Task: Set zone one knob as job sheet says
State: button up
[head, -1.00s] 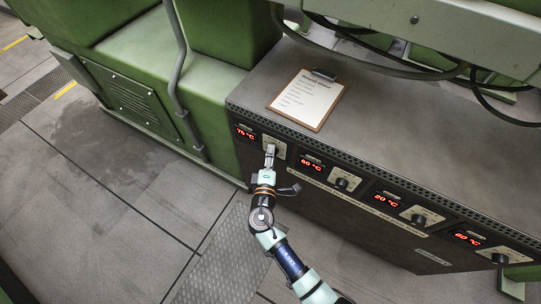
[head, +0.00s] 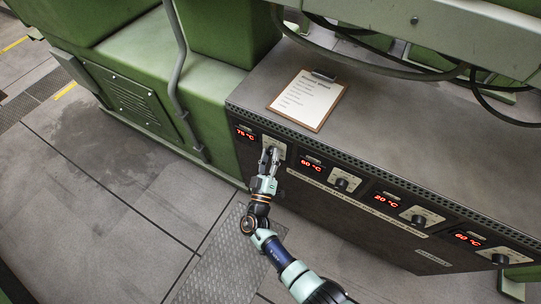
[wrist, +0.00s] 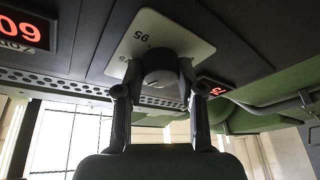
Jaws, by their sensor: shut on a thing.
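My gripper (head: 269,154) is at the leftmost control of the dark cabinet. In the wrist view its two fingers (wrist: 160,76) are shut on the round dark zone one knob (wrist: 165,68), one on each side. The knob's white dial plate (wrist: 178,25) shows behind it, with part of its scale visible. In the head view the fingers hide most of that knob. The zone one display (head: 245,134) appears to read 75 °C. The job sheet (head: 307,99) lies on a clipboard on the cabinet top; its lines are too small to read.
More knobs, including one beside the 60 °C display (head: 311,165), run rightward along the front. Further displays read 20 °C (head: 386,201) and 60 °C (head: 469,238). Green machinery (head: 215,90) stands left; black cables (head: 400,68) hang above the cabinet. The floor (head: 120,220) in front is clear.

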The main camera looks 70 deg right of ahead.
jog(key=m+g, duration=0.1)
jog(key=m, duration=0.2)
jog(key=m+g+h, duration=0.1)
jog(key=m+g, duration=0.1)
jog(key=m, duration=0.1)
jog(key=shift+w, duration=0.1)
jog(key=shift+f+m+g, duration=0.1)
jog(key=shift+m+g, duration=1.1)
jog(key=shift+m, duration=1.6)
jog(key=o, duration=1.1)
jog(key=shift+o, duration=0.2)
